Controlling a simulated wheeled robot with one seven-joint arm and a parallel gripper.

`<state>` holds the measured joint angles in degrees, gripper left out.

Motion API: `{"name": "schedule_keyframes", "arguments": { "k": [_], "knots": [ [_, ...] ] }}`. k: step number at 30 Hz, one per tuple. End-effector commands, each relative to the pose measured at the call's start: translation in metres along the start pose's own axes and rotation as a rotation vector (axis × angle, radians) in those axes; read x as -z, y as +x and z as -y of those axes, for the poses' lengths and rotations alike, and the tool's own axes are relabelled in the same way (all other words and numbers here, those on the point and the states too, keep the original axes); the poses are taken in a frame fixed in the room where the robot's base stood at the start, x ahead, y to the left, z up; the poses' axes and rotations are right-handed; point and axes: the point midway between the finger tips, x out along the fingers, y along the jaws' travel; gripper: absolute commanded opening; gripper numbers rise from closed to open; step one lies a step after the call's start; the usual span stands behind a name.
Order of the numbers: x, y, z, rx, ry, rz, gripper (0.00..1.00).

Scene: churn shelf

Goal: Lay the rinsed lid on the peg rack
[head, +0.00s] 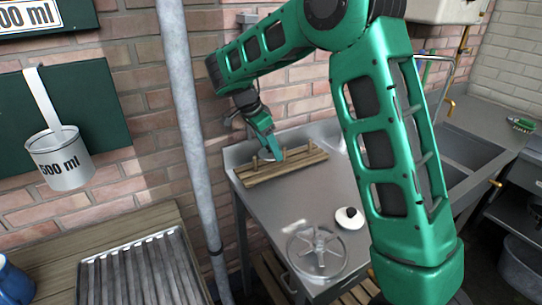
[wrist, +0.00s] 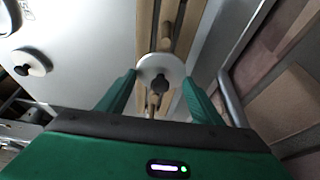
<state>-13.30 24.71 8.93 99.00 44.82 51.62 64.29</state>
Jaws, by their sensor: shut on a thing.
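The peg rack (head: 262,176) is a wooden slatted rack with upright pegs, at the back of the steel counter against the brick wall. My gripper (head: 268,152) is low over the rack. In the wrist view my gripper (wrist: 160,80) is shut on a small white round lid (wrist: 148,66) with a dark knob, the fingers at either side of it. The rack's slats (wrist: 147,25) and pegs lie beneath the lid in that view. Whether the lid touches the rack I cannot tell. The fingers largely hide the lid in the head view.
A second white lid with a black knob (head: 350,218) lies on the steel counter (head: 290,208), near a round spoked fixture (head: 318,250). A grey vertical pipe (head: 190,120) stands left of the counter. A sink (head: 465,150) is at right.

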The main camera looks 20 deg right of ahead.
Motion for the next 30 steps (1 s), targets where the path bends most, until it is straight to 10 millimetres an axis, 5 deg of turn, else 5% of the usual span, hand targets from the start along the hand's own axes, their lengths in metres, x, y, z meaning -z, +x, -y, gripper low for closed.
{"name": "schedule_keyframes", "arguments": {
  "k": [8,17,18,20,30],
  "knots": [
    [-0.023,0.028,0.002,0.003,-0.013,0.0,0.34],
    [-0.026,0.029,0.002,0.005,-0.015,0.0,0.34],
    [-0.027,0.029,0.002,0.005,-0.015,0.0,0.62],
    [-0.027,0.029,0.003,0.005,-0.015,0.0,0.77],
    [-0.027,0.026,0.003,0.007,-0.016,0.0,0.79]
  ]
}}
